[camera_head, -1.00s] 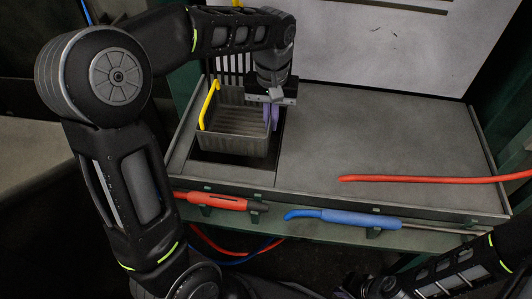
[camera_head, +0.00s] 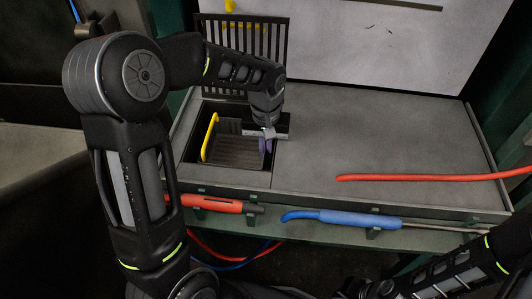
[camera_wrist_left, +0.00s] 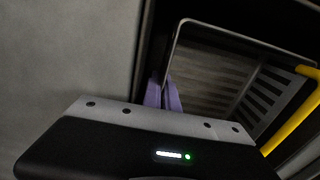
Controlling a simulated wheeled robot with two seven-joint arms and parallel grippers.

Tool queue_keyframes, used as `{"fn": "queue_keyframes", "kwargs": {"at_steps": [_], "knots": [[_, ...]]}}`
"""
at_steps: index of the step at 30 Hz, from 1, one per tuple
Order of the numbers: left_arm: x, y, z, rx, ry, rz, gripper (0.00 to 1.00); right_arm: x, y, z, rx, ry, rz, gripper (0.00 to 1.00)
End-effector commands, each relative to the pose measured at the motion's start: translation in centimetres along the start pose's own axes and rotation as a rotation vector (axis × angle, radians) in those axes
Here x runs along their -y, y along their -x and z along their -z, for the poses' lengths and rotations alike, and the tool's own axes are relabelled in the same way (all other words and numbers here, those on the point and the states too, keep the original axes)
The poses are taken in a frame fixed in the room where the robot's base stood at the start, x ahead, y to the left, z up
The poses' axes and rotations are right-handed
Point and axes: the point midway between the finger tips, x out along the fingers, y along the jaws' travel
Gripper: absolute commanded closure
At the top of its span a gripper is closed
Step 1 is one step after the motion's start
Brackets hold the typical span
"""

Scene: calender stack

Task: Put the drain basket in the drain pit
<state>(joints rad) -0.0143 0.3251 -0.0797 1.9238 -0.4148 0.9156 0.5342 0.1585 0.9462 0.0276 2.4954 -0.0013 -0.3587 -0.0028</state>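The drain basket (camera_head: 234,151) is a grey slatted box with a yellow handle (camera_head: 209,137) on its left side. It sits down inside the drain pit (camera_head: 188,150), a dark rectangular opening at the left of the grey bench top. My left gripper (camera_head: 266,146) has purple fingers at the basket's right wall, pinched on its rim. In the left wrist view the purple fingers (camera_wrist_left: 163,96) are close together at the basket's near edge (camera_wrist_left: 185,75). Whether the basket touches the pit floor is hidden. My right arm shows at the lower right, its gripper out of frame.
A dark slatted grate (camera_head: 243,55) stands upright behind the pit. A red-handled tool (camera_head: 210,203) and a blue-handled tool (camera_head: 345,219) lie along the front ledge. A red bar (camera_head: 430,178) reaches over the bench top's right, which is otherwise clear.

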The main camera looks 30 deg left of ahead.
Motion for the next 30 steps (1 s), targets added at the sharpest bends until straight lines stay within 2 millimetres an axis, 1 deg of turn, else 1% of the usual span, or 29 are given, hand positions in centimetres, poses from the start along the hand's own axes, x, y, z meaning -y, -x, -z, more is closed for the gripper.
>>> {"fn": "queue_keyframes", "kwargs": {"at_steps": [1, 3, 11, 14, 15, 18, 26, 30], "knots": [[0.00, -0.74, 0.00, 0.000, 0.000, 0.000, 1.00, -0.09, -0.23, 0.00, 0.000, 0.000, 0.000, 1.00], [0.00, -1.10, 0.00, 0.000, 0.000, 0.000, 1.00, -0.09, -0.24, 0.00, 0.000, 0.000, 0.000, 1.00], [0.00, -1.10, 0.02, -0.002, 0.000, 0.000, 1.00, -0.08, -0.21, 0.00, 0.000, 0.000, 0.000, 1.00], [-0.01, -1.44, 0.02, -0.001, 0.000, 0.000, 1.00, -0.17, -0.44, 0.00, 0.000, 0.000, 0.000, 1.00], [-0.01, -1.50, 0.00, -0.001, 0.000, 0.000, 0.97, -0.18, -0.45, -0.01, 0.000, -0.001, 0.000, 1.00], [-0.01, -1.41, 0.00, -0.001, 0.000, 0.000, 0.88, -0.15, -0.37, 0.00, 0.000, 0.000, 0.000, 1.00], [-0.01, -1.33, 0.01, -0.001, 0.000, 0.000, 0.88, -0.13, -0.32, 0.00, 0.000, 0.000, 0.000, 1.00], [-0.01, -0.62, 0.05, -0.002, 0.000, -0.001, 0.88, -0.02, -0.05, 0.00, 0.000, 0.000, 0.000, 1.00]]}}
